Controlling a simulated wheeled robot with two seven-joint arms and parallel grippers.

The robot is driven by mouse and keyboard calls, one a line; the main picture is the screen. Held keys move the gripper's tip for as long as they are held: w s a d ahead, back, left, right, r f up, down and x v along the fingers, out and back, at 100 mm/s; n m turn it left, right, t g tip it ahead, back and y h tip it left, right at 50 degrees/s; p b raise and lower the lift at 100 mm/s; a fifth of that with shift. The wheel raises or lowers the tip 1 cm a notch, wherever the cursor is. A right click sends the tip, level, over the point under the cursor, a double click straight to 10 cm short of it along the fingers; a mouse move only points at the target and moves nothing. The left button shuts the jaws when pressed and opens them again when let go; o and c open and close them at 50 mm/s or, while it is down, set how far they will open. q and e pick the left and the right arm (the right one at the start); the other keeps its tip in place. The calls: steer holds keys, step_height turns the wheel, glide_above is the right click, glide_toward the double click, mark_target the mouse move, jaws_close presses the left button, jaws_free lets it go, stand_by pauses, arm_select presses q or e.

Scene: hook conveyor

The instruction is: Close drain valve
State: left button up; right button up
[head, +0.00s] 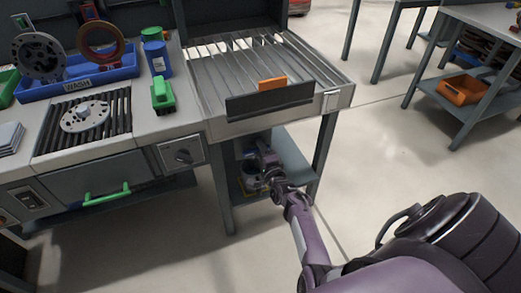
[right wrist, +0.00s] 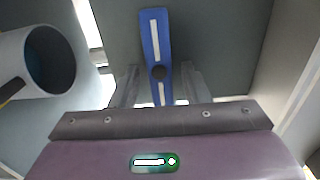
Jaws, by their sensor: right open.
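The drain valve shows in the right wrist view as a blue lever (right wrist: 154,35) with a white stripe and a dark round pivot, standing nearly upright with its top leaning slightly left. My right gripper (right wrist: 160,80) is open, with one finger on each side of the lever's lower part; I cannot tell whether either finger touches it. In the head view my right gripper (head: 264,160) reaches under the slatted table, where it and the table hide the lever. My left gripper is not in view.
A pale pipe (right wrist: 40,62) with a dark open end is left of the lever. Table legs (head: 325,150) and a lower shelf (head: 293,160) enclose the space around my right gripper. A wash counter (head: 195,122) with a blue tray (head: 100,80) stands left; open floor lies right.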

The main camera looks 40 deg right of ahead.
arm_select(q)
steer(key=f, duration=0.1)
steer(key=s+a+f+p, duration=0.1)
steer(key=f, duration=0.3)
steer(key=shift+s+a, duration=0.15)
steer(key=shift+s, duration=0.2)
arm_select(e)
steer(key=v, duration=0.7)
steer(key=shift+s, duration=0.2)
